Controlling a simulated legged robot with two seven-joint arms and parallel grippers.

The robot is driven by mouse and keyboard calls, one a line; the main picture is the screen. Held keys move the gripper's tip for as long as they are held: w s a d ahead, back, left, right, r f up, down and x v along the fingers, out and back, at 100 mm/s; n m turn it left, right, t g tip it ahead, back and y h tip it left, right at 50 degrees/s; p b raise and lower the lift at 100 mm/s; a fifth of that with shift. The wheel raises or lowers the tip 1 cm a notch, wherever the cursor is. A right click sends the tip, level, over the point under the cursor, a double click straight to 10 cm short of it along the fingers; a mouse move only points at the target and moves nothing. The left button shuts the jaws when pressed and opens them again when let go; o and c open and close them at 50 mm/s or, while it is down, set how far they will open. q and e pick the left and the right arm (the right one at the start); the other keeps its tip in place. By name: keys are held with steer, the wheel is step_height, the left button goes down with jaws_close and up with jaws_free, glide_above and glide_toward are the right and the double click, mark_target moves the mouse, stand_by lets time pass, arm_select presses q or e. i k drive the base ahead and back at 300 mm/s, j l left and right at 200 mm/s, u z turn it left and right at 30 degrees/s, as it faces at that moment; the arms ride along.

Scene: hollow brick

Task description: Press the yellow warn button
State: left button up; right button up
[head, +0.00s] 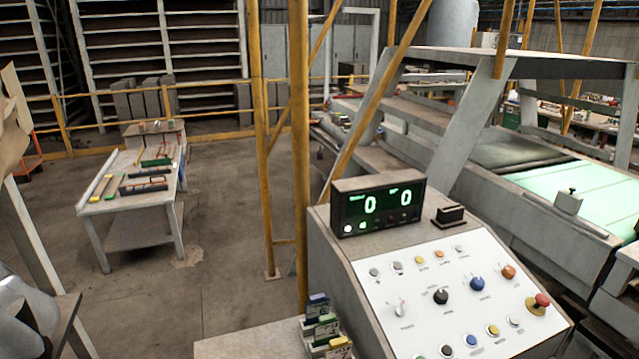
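The sloped white control panel (430,300) of a grey console stands at the lower right. A yellow button (492,330) sits in its lower row, between a blue button (471,340) and a pale button (514,320). A yellow-orange button (419,260) and an orange one (439,254) are in the upper row. The labels are too small to read, so I cannot tell which is marked warn. Nothing touches the panel. Neither of my grippers can be made out in the view.
A red mushroom knob (541,300) on a yellow base, and black (440,297) and blue (477,284) knobs, stand up from the panel. A display box (378,207) reading 0 and 0 sits behind. A yellow post (299,150) rises left of the console.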

mark_target(493, 329)
steer(key=k+l+z, duration=0.25)
steer(key=k, duration=0.35)
steer(key=k+l+z, duration=0.2)
steer(key=k+l, duration=0.3)
